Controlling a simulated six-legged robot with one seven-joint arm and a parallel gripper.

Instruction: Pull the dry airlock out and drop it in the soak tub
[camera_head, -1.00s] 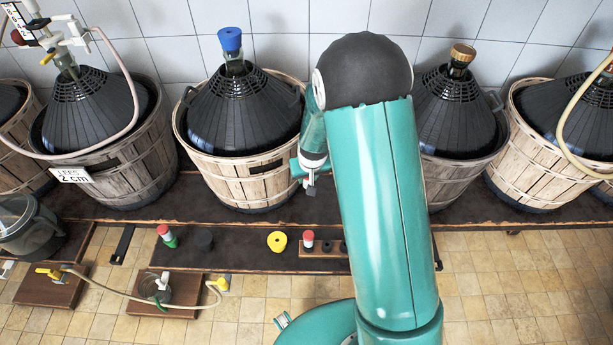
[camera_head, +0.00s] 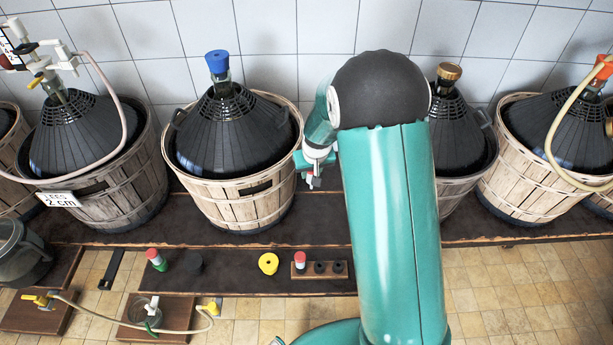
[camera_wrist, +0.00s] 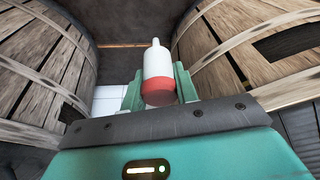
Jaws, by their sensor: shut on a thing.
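My gripper (camera_head: 315,182) hangs between two demijohn baskets, above the dark bench, partly hidden behind my arm in the head view. In the wrist view my gripper (camera_wrist: 159,88) is shut on a white piece with a narrow tip and a red end (camera_wrist: 157,70). It looks like an airlock, but I cannot be sure it is the dry one. It points away from the palm, clear of both baskets. A dark grey see-through tub (camera_head: 22,262) stands at the far left; it may be the soak tub. I cannot see its contents clearly.
A blue-bunged demijohn (camera_head: 228,125) sits left of my gripper, a gold-capped one (camera_head: 452,118) right. The front shelf holds a red-topped green piece (camera_head: 156,259), a yellow piece (camera_head: 268,263) and a small wooden rack (camera_head: 310,270). A hose and jar (camera_head: 146,312) lie lower left.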

